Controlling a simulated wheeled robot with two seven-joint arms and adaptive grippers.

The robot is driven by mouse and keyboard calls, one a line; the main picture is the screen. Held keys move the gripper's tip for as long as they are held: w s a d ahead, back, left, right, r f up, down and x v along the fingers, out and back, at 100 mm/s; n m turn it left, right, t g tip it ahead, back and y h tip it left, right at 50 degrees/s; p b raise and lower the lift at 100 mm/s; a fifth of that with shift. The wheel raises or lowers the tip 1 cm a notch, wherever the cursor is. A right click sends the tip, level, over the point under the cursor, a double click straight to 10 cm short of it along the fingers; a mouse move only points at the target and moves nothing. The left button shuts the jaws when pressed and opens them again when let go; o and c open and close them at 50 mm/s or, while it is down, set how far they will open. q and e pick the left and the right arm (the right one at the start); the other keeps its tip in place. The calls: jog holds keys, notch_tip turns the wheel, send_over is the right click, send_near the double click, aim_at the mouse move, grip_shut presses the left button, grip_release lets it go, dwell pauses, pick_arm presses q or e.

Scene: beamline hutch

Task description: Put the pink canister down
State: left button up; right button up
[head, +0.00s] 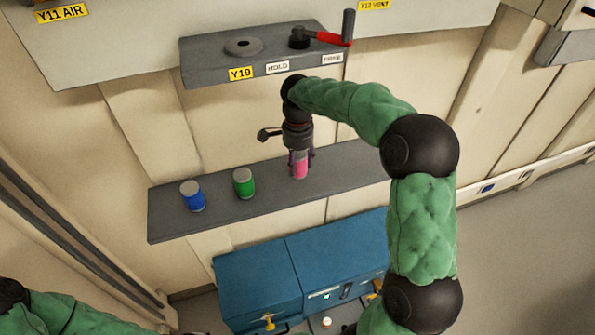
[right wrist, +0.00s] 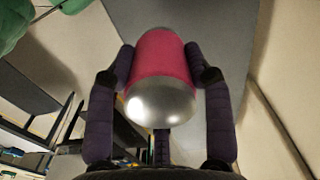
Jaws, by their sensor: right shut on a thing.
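The pink canister (head: 299,169) is at the right part of the grey wall shelf (head: 225,210) in the head view. My right gripper (head: 300,158) comes down on it from above and is shut on it. In the right wrist view the pink canister (right wrist: 163,75) lies between the two dark fingers of my right gripper (right wrist: 165,75), its silvery end towards the camera. I cannot tell whether its base touches the shelf. My left arm shows only at the lower left of the head view; its gripper is out of view.
A blue canister (head: 193,196) and a green canister (head: 244,183) stand to the left on the same shelf. Above is a panel (head: 205,62) with a red-handled lever (head: 327,38). Blue boxes (head: 258,282) sit below.

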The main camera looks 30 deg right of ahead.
aim_at(297, 170)
notch_tip(297, 170, down, 4)
jog(key=shift+f+b, duration=0.25)
jog(key=shift+b, duration=0.05)
jog(key=shift+w+f, duration=0.2)
jog(key=shift+f, duration=0.1)
jog(key=o, duration=1.4)
jog(key=shift+r, duration=0.3)
jog(key=shift+r+p, duration=0.45)
jog(key=shift+r, duration=3.15)
